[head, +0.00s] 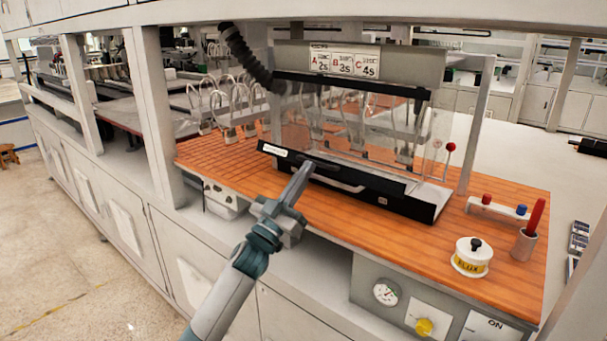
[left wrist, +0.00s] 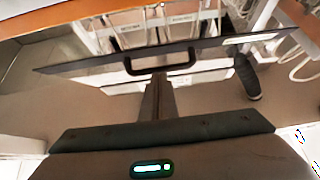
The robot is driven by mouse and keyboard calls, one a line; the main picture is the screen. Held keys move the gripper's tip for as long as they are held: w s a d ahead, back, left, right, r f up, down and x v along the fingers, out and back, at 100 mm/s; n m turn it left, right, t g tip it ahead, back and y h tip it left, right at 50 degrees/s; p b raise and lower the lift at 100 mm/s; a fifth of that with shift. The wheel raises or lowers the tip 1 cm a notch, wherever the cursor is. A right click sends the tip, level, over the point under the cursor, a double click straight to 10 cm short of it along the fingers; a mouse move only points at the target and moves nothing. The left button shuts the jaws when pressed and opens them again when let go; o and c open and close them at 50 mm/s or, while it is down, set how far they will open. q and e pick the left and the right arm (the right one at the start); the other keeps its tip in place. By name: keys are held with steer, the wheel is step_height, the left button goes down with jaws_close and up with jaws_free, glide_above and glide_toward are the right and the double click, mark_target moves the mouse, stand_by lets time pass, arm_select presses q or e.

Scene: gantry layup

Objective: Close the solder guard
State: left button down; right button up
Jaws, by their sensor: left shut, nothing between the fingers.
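The solder guard is a clear pane (head: 345,125) with a black lower bar (head: 385,183). In the head view the pane spans the front of the solder station, and the bar sits low, close over the wooden bench top. Whether the bar rests fully down I cannot tell. The left wrist view shows the dark bar (left wrist: 90,65) with a black handle (left wrist: 162,69) on it. My left gripper (head: 307,167) is shut and empty, its fingertips at the bar by the handle. The fingers (left wrist: 158,85) point at the handle; contact is unclear. My right gripper is not in view.
On the bench's right stand a flux pot (head: 471,258), a cup with a red-handled tool (head: 529,235) and a small block with red and blue knobs (head: 498,208). A dial gauge (head: 386,292) and yellow knob (head: 424,327) are on the front panel. A grey post (head: 160,110) stands left.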

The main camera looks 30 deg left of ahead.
arm_select(q)
steer(key=w+f+b, duration=0.1)
steer(key=w, duration=0.1)
steer(key=w+f+b, duration=0.2)
steer(key=w, duration=0.1)
steer(key=shift+w+d+f+b, duration=0.1)
steer(key=shift+w+d+b, duration=0.1)
steer(key=shift+w+b, duration=0.15)
steer(key=shift+w, duration=0.1)
